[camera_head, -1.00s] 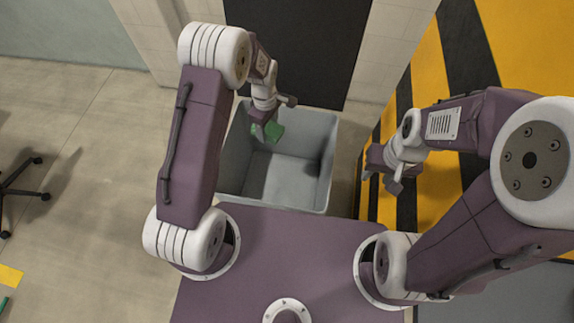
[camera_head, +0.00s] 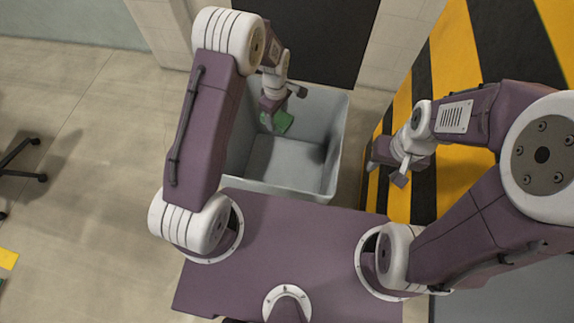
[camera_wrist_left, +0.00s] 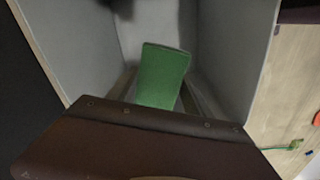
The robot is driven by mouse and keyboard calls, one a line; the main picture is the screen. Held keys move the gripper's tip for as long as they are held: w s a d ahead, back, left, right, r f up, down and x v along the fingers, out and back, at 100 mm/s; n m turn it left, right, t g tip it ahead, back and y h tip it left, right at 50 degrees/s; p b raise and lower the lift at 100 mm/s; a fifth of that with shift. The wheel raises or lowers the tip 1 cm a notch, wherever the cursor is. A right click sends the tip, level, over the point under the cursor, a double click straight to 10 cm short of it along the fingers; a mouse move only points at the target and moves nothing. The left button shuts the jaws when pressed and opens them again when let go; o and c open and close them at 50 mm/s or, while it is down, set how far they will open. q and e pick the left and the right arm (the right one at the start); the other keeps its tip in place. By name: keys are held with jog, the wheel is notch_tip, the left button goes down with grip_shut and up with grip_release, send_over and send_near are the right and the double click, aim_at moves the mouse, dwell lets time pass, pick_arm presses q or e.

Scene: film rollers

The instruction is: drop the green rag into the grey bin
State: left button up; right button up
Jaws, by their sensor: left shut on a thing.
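The grey bin (camera_head: 330,170) stands open in front of my base in the head view, and its inside floor is bare where I can see it. My left gripper (camera_head: 270,120) is shut on the green rag (camera_head: 284,121), over the left part of the bin's opening. The rag (camera_wrist_left: 164,76) also shows in the left wrist view, between the fingers, with the bin's grey walls (camera_wrist_left: 235,60) around it. My right gripper (camera_head: 388,175) is to the right of the bin, apart from it; its fingers are too small and turned to read.
A dark door panel (camera_head: 318,40) and pale wall stand behind the bin. Yellow and black floor stripes (camera_head: 455,150) lie to the right. A black chair base (camera_head: 20,165) is at the far left, with clear floor between it and the bin.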

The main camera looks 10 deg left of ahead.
pick_arm(q)
jog(key=shift+f, duration=0.4)
jog(key=shift+r, duration=0.1)
pick_arm(e)
jog(key=shift+f, duration=0.25)
pick_arm(q)
jog(key=o, duration=1.5)
jog(key=shift+o, duration=0.2)
notch_tip(320, 180, up, 9)
jog(key=shift+r+p, duration=0.1)
jog(key=shift+p, duration=0.2)
pick_arm(e)
jog(key=shift+r, duration=0.2)
